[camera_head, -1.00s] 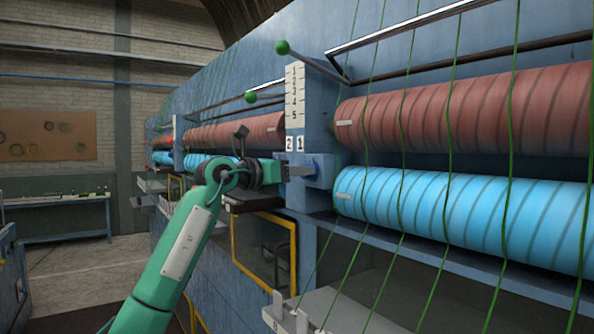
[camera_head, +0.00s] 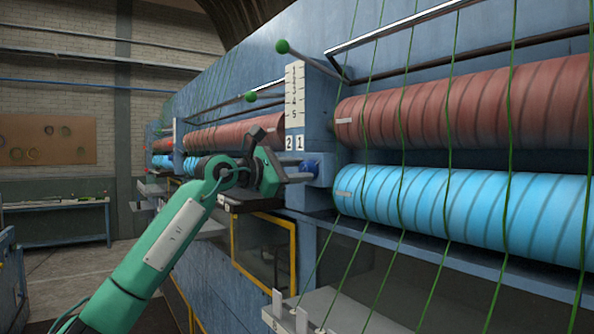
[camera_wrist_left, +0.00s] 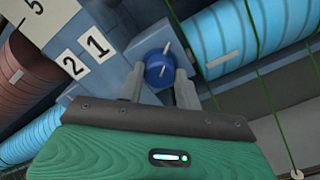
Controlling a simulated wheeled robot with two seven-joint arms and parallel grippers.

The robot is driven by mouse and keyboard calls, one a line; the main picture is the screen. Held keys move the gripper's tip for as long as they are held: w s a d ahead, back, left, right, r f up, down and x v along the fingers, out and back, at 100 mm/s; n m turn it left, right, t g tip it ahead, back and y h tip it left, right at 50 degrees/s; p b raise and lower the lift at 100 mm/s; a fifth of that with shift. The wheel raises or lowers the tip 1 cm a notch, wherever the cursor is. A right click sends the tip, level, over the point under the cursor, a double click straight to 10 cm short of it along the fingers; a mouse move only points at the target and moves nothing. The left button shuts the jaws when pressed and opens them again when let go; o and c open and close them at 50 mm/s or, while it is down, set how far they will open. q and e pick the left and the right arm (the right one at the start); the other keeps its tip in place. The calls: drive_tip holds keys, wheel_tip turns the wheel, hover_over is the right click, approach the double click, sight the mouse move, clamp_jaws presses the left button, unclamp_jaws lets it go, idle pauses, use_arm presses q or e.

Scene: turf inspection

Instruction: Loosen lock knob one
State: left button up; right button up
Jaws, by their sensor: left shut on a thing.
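A round blue lock knob (camera_head: 312,167) with a white mark sits on the blue machine post, below the number plate 1 (camera_head: 299,142). The knob shows closely in the left wrist view (camera_wrist_left: 157,70), between my two grey fingers. My left gripper (camera_head: 303,175) is shut on the knob, one finger on each side of it. The left wrist is tilted relative to the post. Number plates 2 and 1 (camera_wrist_left: 98,45) appear slanted in the left wrist view. My right gripper is not in view.
A red roller (camera_head: 470,108) and a light blue roller (camera_head: 460,212) with green yarns lie to the right of the post. A green-balled lever (camera_head: 283,47) sticks out above. A yellow-framed window (camera_head: 265,252) is below. Open floor lies at the left.

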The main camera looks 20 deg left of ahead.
use_arm(q)
drive_tip(key=m, duration=0.4)
drive_tip(key=shift+a+r+m, duration=0.1)
drive_tip(key=shift+r+m, duration=0.1)
drive_tip(key=shift+m, duration=0.1)
drive_tip(key=m, duration=1.4)
drive_tip(key=shift+r+m, duration=0.1)
drive_tip(key=shift+m, duration=0.6)
drive_tip(key=o, duration=1)
drive_tip(key=shift+f, duration=0.2)
